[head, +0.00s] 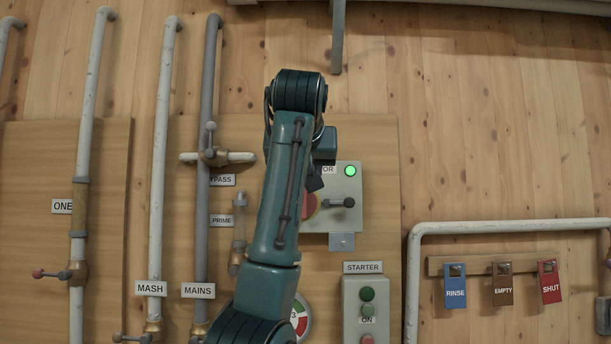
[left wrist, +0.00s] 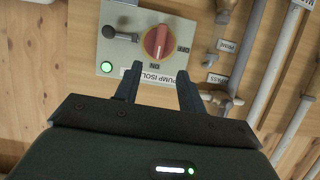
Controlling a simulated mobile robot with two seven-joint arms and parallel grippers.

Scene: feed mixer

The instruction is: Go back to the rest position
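My left arm reaches up across the middle of the head view, its gripper (head: 315,182) partly hidden by the arm, in front of a grey pump isolator box (head: 345,185). In the left wrist view the gripper's two fingers (left wrist: 158,78) are apart with nothing between them. The red rotary knob (left wrist: 157,41) lies beyond the fingertips; its white mark lines up towards the ON label. In the head view the knob (head: 309,204) is mostly hidden behind my arm. A green lamp (head: 350,171) on the box is lit. My right gripper is not in view.
Vertical pipes labelled MASH (head: 157,180) and MAINS (head: 205,120) stand left of my arm. A starter box (head: 366,312) is below the isolator box. RINSE (head: 455,287), EMPTY (head: 503,285) and SHUT (head: 549,282) tags hang at the right. The upper right wall is largely bare.

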